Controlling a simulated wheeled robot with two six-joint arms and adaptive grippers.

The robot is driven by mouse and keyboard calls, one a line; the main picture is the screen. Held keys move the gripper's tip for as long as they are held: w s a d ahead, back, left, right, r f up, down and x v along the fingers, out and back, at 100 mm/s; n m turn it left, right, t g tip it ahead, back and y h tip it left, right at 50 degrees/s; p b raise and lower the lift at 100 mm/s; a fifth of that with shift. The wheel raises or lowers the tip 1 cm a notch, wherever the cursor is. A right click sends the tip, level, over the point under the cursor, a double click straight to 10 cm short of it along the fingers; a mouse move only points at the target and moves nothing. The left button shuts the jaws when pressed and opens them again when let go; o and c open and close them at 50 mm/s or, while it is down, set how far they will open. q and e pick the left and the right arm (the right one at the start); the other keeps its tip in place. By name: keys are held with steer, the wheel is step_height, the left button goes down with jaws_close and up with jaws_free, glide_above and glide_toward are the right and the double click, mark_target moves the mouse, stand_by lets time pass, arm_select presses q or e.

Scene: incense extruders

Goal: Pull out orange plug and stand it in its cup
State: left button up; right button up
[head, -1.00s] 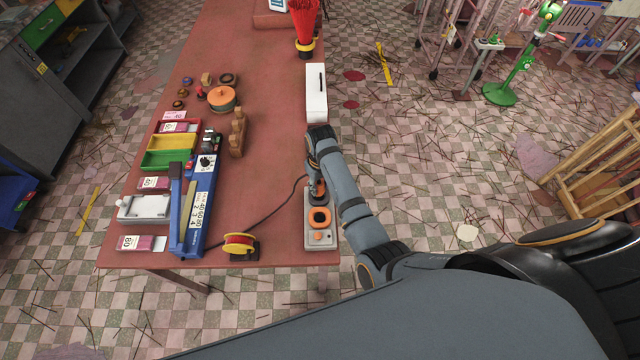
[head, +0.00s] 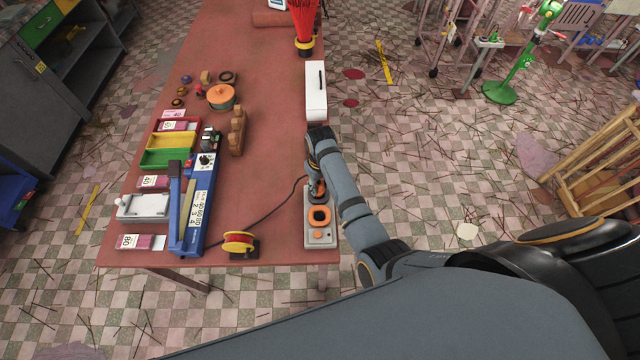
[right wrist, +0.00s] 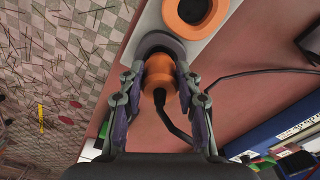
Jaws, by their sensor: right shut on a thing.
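The orange plug (right wrist: 160,75) has a black cable and shows between the fingers of my right gripper (right wrist: 158,88) in the right wrist view. The right gripper (head: 317,190) is shut on the plug. The plug's far end meets a dark round socket (right wrist: 160,41) on a pale grey box (head: 310,242); how deep it sits I cannot tell. The orange cup (head: 319,208), a ring with a dark hole, is on the same box, just nearer than the plug in the head view. It also shows in the right wrist view (right wrist: 196,33). My left gripper is not in view.
The black cable (head: 272,212) runs left over the red table (head: 275,170) to a blue device (head: 197,220). A yellow-and-red spool (head: 239,243) stands left of the box. A white case (head: 316,95) lies farther back. The box is near the table's right edge.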

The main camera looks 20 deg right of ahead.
steer(key=shift+f+b, duration=0.3)
steer(key=shift+f, duration=0.55)
steer(key=o, duration=1.2)
steer(key=shift+o, duration=0.2)
